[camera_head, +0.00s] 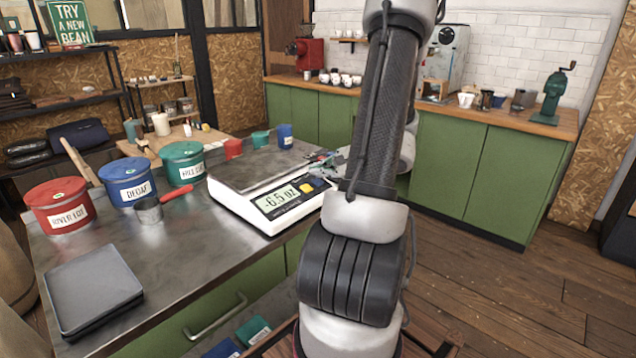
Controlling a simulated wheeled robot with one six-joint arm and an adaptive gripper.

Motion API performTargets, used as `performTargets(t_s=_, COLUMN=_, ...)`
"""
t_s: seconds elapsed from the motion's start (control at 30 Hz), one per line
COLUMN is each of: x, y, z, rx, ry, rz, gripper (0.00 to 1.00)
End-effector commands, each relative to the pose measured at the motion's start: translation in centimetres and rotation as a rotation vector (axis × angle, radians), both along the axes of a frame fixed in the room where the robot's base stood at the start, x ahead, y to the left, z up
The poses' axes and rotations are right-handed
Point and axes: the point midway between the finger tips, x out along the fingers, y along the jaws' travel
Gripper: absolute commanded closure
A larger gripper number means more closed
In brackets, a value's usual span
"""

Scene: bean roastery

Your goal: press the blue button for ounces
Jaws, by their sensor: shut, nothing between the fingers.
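A white kitchen scale (240,213) with a grey metal plate (245,170) stands on the steel table. Its lit display (280,201) seems to read -6.5 oz. On its front panel, right of the display, is a yellow button (306,188) and, farther right, a blue button (319,184), close beside my arm and partly hard to make out. My gripper (322,158) is behind my arm link, over the right end of the scale. Its fingers are shut and empty. Whether the tips touch the panel cannot be told.
Red (62,207), blue (128,182) and green (183,163) canisters stand left of the scale, with a red-handled scoop (150,210) before them. A dark flat pad (90,288) lies front left. Small cups (285,136) stand behind the scale. The table's front middle is clear.

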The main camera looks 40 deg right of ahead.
Motion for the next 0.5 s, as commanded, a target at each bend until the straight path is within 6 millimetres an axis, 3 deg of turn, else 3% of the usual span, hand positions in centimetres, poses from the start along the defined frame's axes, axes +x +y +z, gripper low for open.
performTargets(t_s=0.5, x=-1.4, y=-0.1, z=4.2, rx=-0.002, ry=0.0, rz=0.001, gripper=1.0)
